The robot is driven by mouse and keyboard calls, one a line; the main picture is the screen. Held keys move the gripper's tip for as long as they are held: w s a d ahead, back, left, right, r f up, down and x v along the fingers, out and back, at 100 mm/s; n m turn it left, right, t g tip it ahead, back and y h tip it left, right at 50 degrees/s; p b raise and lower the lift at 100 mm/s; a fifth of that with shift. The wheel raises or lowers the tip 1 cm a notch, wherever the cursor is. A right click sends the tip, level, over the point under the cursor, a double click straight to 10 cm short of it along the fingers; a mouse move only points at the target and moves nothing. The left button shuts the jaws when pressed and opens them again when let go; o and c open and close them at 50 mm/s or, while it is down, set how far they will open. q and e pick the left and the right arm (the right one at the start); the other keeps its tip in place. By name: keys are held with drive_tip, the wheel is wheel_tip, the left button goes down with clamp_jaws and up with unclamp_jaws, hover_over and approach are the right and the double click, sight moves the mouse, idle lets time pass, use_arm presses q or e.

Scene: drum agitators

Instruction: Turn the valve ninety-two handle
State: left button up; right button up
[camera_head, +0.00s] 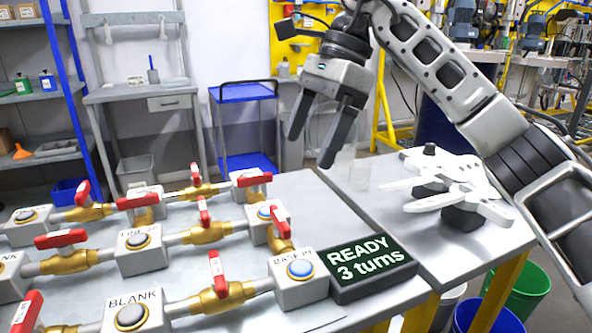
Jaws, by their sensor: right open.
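Several brass valves with red lever handles sit on pipe rows on the grey table, such as a front valve (222,295) with an upright red handle (217,273), and others with handles at the middle (204,211), back (195,174) and left (60,239). I cannot read a "ninety-two" mark on any of them. My right gripper (313,148) is open and empty, fingers pointing down, above the table's back right edge, apart from all handles. My left gripper is not in view.
A black display (372,267) reads "READY 3 turns" beside a grey box (298,278) labelled "BASE IN". A "BLANK" box (133,315) stands at the front. White parts (455,190) lie on the right table. A blue cart (243,92) stands behind.

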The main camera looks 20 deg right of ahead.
drive_tip(key=p+v, duration=0.1)
drive_tip(key=v, duration=0.3)
idle(0.4)
